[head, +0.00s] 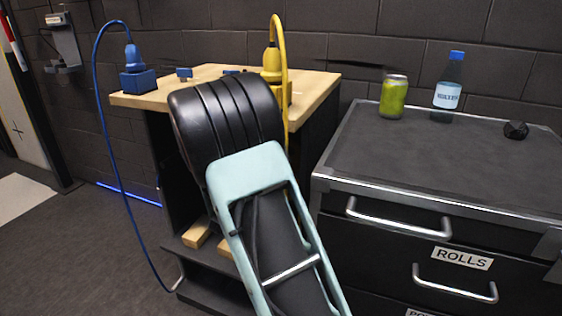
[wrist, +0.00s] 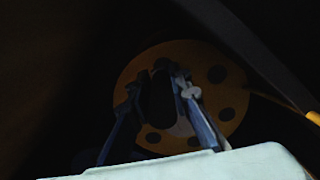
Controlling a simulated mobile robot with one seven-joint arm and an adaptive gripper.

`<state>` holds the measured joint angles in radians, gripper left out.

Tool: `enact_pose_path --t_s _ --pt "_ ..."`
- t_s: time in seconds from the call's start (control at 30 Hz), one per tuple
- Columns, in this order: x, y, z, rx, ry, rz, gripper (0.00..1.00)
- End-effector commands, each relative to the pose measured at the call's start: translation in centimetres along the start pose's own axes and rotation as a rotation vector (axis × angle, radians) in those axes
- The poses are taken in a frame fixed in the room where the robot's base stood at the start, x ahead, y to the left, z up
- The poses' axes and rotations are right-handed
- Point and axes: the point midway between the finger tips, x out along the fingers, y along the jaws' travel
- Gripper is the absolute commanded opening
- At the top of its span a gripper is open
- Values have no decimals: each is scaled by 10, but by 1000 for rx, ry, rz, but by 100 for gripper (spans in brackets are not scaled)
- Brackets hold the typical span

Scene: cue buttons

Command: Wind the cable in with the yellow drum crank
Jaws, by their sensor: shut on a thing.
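The yellow drum (wrist: 205,55) shows in the wrist view as a dim round disc with several dark holes. My gripper (wrist: 160,85) is in front of its middle, fingers apart but closed around a dark upright piece, which looks like the crank's handle (wrist: 160,97). The picture is too dark to show its shape well. The yellow cable (wrist: 282,102) runs from the drum to the right edge. In the head view the yellow cable (head: 285,60) loops up from a yellow plug (head: 271,62) and drops behind my arm. The drum and my gripper are hidden there by my arm.
A wooden-topped stand (head: 150,100) also bears a blue plug (head: 133,60) on a blue block, its blue cable (head: 112,170) hanging to the floor. A dark drawer cabinet (head: 440,160) at right carries a green can (head: 393,97), a bottle (head: 448,85) and a small dark lump (head: 516,130).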

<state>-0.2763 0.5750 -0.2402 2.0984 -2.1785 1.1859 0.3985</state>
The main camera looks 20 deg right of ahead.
Motion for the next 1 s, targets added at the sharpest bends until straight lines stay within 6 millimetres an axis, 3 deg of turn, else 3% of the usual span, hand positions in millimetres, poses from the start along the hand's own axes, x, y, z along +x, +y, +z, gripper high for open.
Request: enact_pose_path --t_s 0.03,0.2,0.57,1.0 --pt "-5 -3 -14 -9 32 -4 19" --pt "-4 -2 -11 -6 25 -2 36" --pt "-9 1 -8 -2 20 1 36" --pt "-94 1 -7 -4 24 2 36"
